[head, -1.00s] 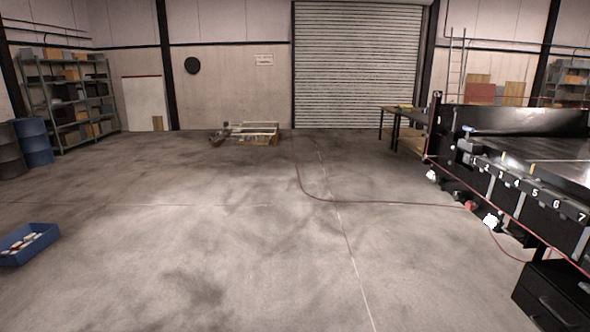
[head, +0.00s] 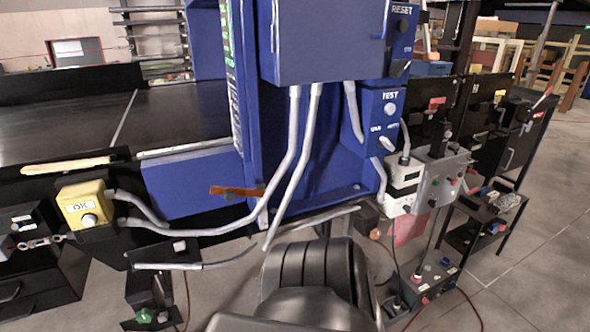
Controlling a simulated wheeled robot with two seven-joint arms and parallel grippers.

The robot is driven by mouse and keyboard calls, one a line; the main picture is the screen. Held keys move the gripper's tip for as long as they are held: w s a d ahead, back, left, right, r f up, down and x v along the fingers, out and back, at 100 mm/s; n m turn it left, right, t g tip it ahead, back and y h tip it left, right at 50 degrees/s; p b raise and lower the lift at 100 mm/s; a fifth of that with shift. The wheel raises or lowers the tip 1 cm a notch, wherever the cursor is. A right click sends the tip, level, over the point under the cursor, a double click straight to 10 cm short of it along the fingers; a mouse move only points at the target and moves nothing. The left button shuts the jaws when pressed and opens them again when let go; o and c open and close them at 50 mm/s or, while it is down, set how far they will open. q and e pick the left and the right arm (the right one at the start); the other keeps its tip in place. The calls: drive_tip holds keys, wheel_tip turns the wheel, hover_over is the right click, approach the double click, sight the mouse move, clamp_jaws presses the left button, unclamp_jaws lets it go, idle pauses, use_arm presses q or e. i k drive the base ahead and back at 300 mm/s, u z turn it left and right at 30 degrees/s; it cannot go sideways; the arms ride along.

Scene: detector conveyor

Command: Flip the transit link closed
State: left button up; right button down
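I cannot tell for sure which part is the transit link. A small metal link-shaped piece (head: 40,243) lies at the far left of the head view, below the conveyor edge. At this size I cannot read whether either piece is open or closed. Neither of my grippers is in view.
A yellow box marked OK (head: 84,206) sits at the conveyor's front edge. Grey conduits run from it to the cabinet. A TEST panel (head: 384,120) is right of centre. A black stand (head: 480,222) with loose parts stands at right, with open floor beyond.

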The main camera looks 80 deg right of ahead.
sight(230, 193)
drive_tip(key=z, duration=2.1)
drive_tip(key=k, duration=1.3)
drive_tip(key=u, duration=0.7)
drive_tip(key=i, duration=0.55)
drive_tip(key=u, duration=0.8)
drive_tip(key=i, duration=0.95)
drive_tip(key=z, duration=0.75)
drive_tip(key=i, duration=0.5)
drive_tip(key=z, duration=0.45)
